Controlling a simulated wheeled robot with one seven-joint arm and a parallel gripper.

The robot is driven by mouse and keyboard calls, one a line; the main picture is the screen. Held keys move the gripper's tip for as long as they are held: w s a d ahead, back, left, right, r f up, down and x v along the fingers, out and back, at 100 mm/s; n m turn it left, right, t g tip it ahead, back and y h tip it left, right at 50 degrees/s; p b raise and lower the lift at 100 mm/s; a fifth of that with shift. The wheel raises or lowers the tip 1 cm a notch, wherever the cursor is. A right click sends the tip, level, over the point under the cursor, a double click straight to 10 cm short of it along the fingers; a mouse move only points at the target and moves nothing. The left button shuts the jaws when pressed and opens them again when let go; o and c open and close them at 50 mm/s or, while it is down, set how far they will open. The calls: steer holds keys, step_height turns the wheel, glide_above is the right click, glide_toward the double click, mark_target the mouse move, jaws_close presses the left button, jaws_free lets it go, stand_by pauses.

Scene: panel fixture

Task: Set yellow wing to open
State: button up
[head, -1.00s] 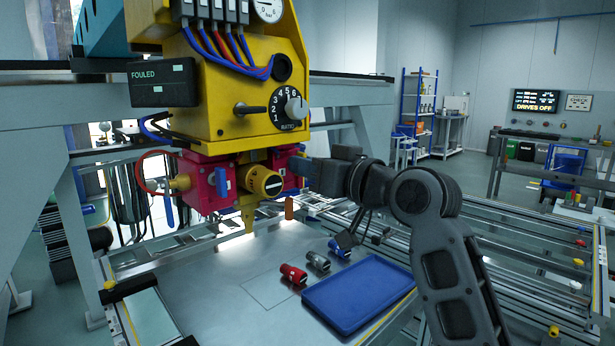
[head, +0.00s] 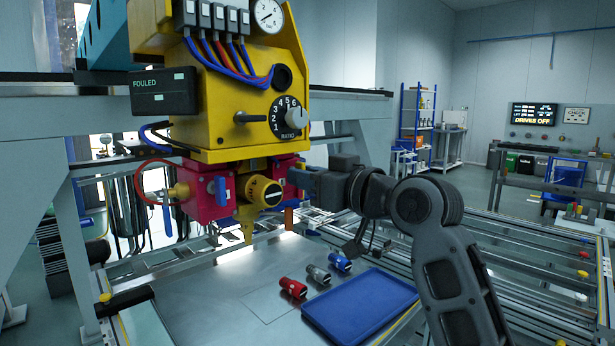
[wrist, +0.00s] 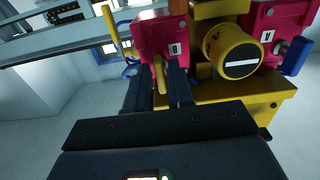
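The yellow wing (wrist: 159,78) is a slim upright paddle on a magenta block (wrist: 165,38) in the wrist view. My gripper (wrist: 160,70) has one dark finger on each side of it. Whether the fingers press on the wing is unclear. In the head view my gripper (head: 297,178) reaches from the right to the right-hand magenta block and hides the wing. A blue wing (head: 221,190) stands upright on the left magenta block (head: 200,188); it also shows in the wrist view (wrist: 297,56). The wrist view appears upside down against the head view.
A round yellow knob (head: 264,192) with a white bar sits between the blocks. The yellow housing (head: 230,125) with its ratio dial (head: 291,115) is above. Red, grey and blue cylinders (head: 293,287) and a blue tray (head: 362,305) lie on the table below.

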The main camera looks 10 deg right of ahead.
steer(key=shift+o, duration=1)
steer(key=v, duration=0.7)
steer(key=shift+s+d, duration=0.25)
steer(key=shift+s, duration=0.1)
steer(key=s+d+f+m+t+h+p, duration=0.1)
steer(key=s+d+f+m+h+p, duration=0.2)
steer(key=s+f, duration=0.7)
steer(key=s+d+f+m+h+p, duration=0.2)
steer(key=s+f+m+h, duration=0.25)
steer(key=s+f, duration=0.5)
steer(key=s+d+h+p, duration=0.1)
steer(key=s+p, duration=0.1)
steer(key=s, duration=1.2)
steer(key=s+d+r+g+h+p, duration=0.1)
steer(key=s+d+p, duration=0.1)
steer(key=s, duration=1.2)
steer(key=shift+s+d+r+p, duration=0.25)
steer(key=shift+r+p, duration=0.05)
steer(key=shift+p, duration=0.4)
